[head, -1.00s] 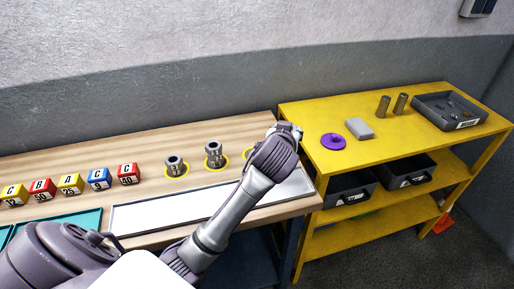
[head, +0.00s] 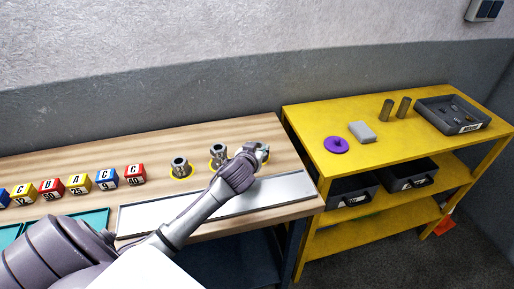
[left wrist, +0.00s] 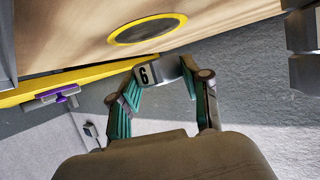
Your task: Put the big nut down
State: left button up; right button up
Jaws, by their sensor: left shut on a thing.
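The big nut (left wrist: 156,73), grey metal with a "6" label, is between the teal-padded fingers of my left gripper (left wrist: 163,88) in the left wrist view. The gripper is shut on it. The nut is apart from an empty yellow ring (left wrist: 148,28) with a dark centre on the wooden bench. In the head view my left gripper (head: 260,153) is over the right end of the bench, right of two metal nuts. The nut in it is mostly hidden there. My right gripper is not in view.
Two metal nuts (head: 180,167) (head: 219,154) stand on yellow rings. A pale strip tray (head: 270,193) lies along the bench front. Coloured lettered blocks (head: 79,183) stand left. A yellow shelf (head: 320,125) to the right carries a purple disc (head: 335,145), a grey block, two cylinders and a tray.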

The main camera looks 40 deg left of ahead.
pick_arm(q)
jog(key=shift+s+f+b, duration=0.1)
jog(key=shift+f+b, duration=0.25)
jog(key=shift+f, duration=0.2)
jog(key=o, duration=1.3)
jog(key=shift+f, duration=0.1)
jog(key=shift+r, duration=0.3)
jog(key=shift+r+p, duration=0.5)
jog(key=b+v, duration=0.1)
jog(key=v, duration=1.1)
jog(key=shift+f, duration=0.15)
